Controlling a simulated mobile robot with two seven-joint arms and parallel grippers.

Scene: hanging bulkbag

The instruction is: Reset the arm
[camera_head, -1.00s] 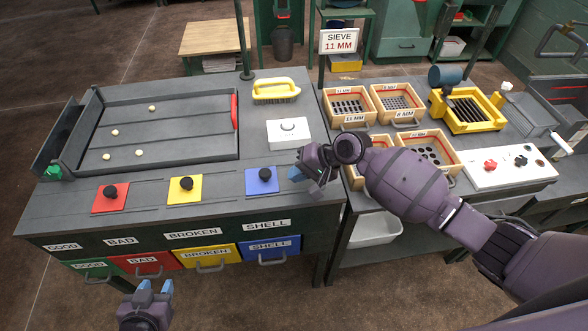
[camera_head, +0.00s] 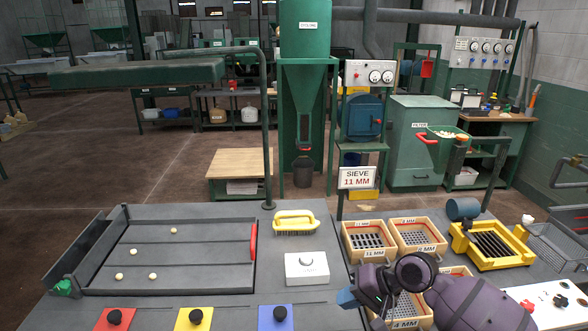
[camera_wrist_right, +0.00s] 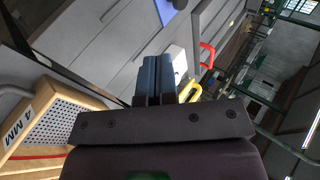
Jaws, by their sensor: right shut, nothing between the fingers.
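My right arm (camera_head: 468,304) comes in from the lower right of the head view. Its gripper (camera_head: 347,298) is over the workbench, just left of the sieve boxes, and points left. In the right wrist view the two blue fingertips (camera_wrist_right: 154,80) lie together with nothing between them. My left gripper does not show in the head view now.
A sorting tray (camera_head: 190,252) with several pale balls is at left. A yellow brush (camera_head: 294,222) and white button box (camera_head: 307,268) lie mid-bench. Sieve boxes (camera_head: 368,240), a yellow sieve frame (camera_head: 492,262) and a white control panel (camera_head: 548,302) are at right. A sieve sign (camera_head: 357,178) stands behind.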

